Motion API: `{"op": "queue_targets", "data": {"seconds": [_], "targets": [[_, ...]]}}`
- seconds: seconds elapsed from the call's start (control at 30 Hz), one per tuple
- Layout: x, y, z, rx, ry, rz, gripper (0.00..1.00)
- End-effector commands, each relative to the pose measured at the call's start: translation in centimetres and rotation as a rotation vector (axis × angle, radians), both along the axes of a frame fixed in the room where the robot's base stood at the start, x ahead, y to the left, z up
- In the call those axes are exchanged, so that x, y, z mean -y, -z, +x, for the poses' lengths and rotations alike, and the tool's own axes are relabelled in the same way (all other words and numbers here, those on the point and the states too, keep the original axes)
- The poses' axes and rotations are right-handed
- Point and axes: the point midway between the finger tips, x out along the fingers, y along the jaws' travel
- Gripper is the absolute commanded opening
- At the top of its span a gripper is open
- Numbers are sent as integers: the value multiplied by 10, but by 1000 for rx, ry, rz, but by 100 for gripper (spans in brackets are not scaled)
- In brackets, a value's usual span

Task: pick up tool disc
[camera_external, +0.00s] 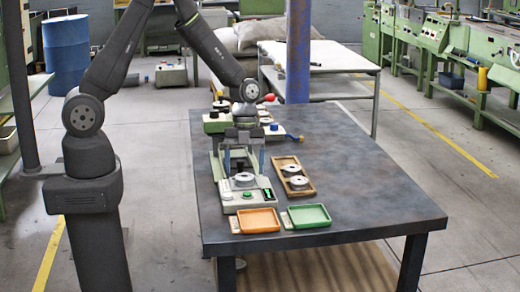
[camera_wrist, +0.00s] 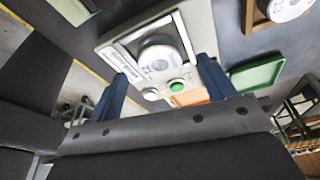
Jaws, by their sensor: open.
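Several light metal discs are in view, and none is marked as the tool disc. One disc (camera_external: 243,179) sits in the square recess of a pale device with a green button; the wrist view also shows it (camera_wrist: 158,60). My gripper (camera_external: 244,169) is open and points down above the device. In the wrist view its blue fingers lie left and right of the device's disc, with nothing between them. I cannot tell the exact height of the fingertips over it.
An orange tray (camera_external: 257,220) and a green tray (camera_external: 308,215) lie empty at the table's front. Other equipment (camera_external: 215,122) stands behind my gripper, with a red knob near my wrist. The right side of the dark table (camera_external: 370,190) is clear.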

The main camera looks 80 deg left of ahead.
Motion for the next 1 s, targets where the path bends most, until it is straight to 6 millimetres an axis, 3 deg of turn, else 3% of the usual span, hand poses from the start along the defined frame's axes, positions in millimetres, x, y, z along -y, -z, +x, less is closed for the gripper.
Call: {"op": "queue_targets", "data": {"seconds": [0.2, 0.43, 0.77, 1.0], "targets": [[5, 20, -1, -2, 1, -1, 76], [5, 20, -1, -1, 1, -1, 76], [5, 20, 0, 0, 0, -1, 11], [5, 19, 0, 0, 0, 0, 11]]}}
